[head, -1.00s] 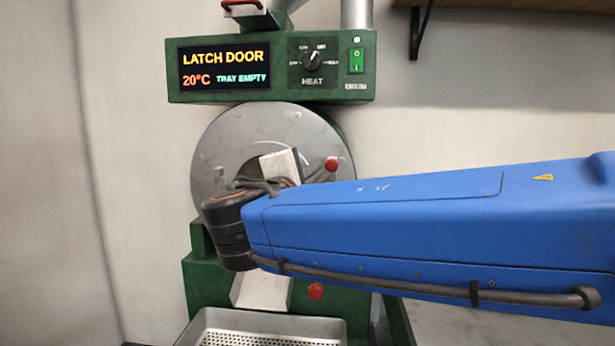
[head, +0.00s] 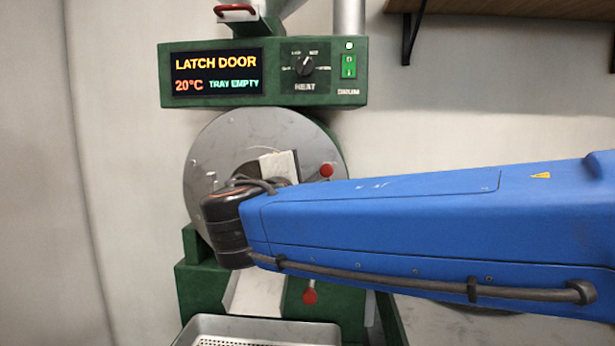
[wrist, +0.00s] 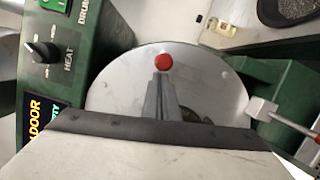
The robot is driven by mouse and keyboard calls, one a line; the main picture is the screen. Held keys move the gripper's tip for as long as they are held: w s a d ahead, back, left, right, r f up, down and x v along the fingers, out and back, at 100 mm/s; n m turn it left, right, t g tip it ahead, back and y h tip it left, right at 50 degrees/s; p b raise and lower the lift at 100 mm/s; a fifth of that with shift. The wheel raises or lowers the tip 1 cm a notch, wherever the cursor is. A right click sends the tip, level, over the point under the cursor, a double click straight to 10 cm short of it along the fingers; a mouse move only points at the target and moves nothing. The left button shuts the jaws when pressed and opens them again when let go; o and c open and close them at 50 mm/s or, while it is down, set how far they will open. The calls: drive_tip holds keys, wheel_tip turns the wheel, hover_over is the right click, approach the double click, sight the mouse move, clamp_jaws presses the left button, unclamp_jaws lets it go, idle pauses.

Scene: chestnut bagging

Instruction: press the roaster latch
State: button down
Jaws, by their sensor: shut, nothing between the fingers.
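The roaster's round grey metal door (head: 215,150) fills the front of the green roaster, partly hidden by my blue arm. The red latch knob (head: 326,170) shows at the door's right side, just above my arm. In the wrist view, the red knob (wrist: 163,62) is straight ahead of my gripper (wrist: 162,82), whose grey fingers are together and empty. The fingertips appear just below the knob there; I cannot tell whether they touch it. In the head view my wrist hides the fingers and much of the door. The display (head: 217,74) reads LATCH DOOR, 20°C, TRAY EMPTY.
A second red-knobbed lever (head: 310,296) sits lower on the roaster front. A perforated metal tray (head: 255,328) is below it. The heat dial (head: 305,66) and green drum switch (head: 349,66) are on the upper panel. A shelf (head: 500,8) hangs at upper right.

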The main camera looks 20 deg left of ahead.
drive_tip(key=m, duration=0.1)
drive_tip(key=d+m, duration=0.1)
drive_tip(key=d+m+g, duration=0.1)
drive_tip(key=m, duration=0.1)
drive_tip(key=shift+w+d+r, duration=0.25)
drive_tip(key=shift+w+r, duration=0.05)
drive_tip(key=shift+r, duration=0.1)
drive_tip(key=w+d+f+m+g+y, duration=0.1)
drive_tip(key=d+f+m+g+y, duration=0.1)
drive_tip(key=d+m, duration=0.4)
drive_tip(key=f+m, duration=0.1)
drive_tip(key=m, duration=0.3)
drive_tip(key=shift+w+d+f, duration=0.25)
drive_tip(key=shift+w+f, duration=0.05)
drive_tip(key=shift+f, duration=0.25)
drive_tip(key=shift+s+d, duration=0.1)
idle(0.3)
